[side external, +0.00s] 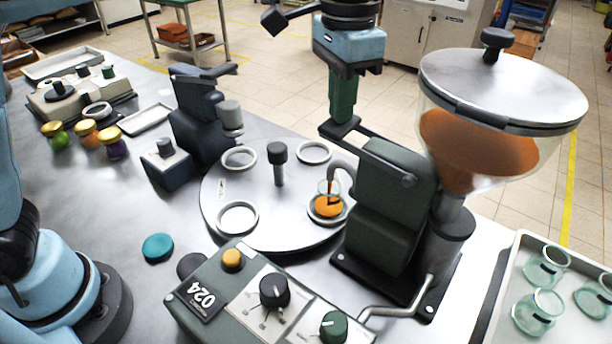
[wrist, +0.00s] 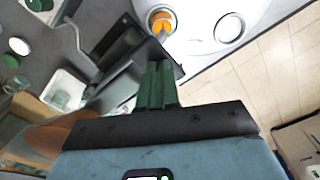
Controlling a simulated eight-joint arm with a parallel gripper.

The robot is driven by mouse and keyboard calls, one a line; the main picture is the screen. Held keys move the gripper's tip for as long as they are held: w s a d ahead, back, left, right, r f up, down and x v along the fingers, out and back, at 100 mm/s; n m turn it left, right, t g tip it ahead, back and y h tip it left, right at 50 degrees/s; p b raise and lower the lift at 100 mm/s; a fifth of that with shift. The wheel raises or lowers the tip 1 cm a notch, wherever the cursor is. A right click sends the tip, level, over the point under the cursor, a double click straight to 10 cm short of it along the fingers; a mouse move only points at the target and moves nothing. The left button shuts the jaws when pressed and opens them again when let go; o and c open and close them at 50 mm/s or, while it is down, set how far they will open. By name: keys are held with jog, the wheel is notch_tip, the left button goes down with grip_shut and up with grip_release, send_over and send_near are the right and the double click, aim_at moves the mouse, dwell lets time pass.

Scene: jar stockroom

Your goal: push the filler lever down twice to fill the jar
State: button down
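The filler (side external: 385,195) is a dark green machine with a clear hopper (side external: 475,145) of orange filling on top. Its lever (side external: 365,143) reaches out to the left. My gripper (side external: 343,120) has its green fingers together, with nothing visible between them, and their tips are at the lever's outer end. In the wrist view the fingers (wrist: 158,85) also look closed over the dark lever end. A glass jar (side external: 329,190) sits in a ring of the round turntable (side external: 270,225) under the spout. An orange stream falls into it, and orange filling shows inside; it also shows in the wrist view (wrist: 161,22).
A control box (side external: 250,290) with knobs stands in front. A tray (side external: 508,290) with several empty jars is at right. A dark capping machine (side external: 205,125), lidded jars (side external: 85,132) and a loose teal lid (side external: 158,247) are at left. The other turntable rings are empty.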

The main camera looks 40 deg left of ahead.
jog(key=shift+a+f, duration=0.2)
jog(key=shift+f, duration=1.55)
jog(key=shift+r, duration=3.2)
jog(key=shift+r, duration=2.5)
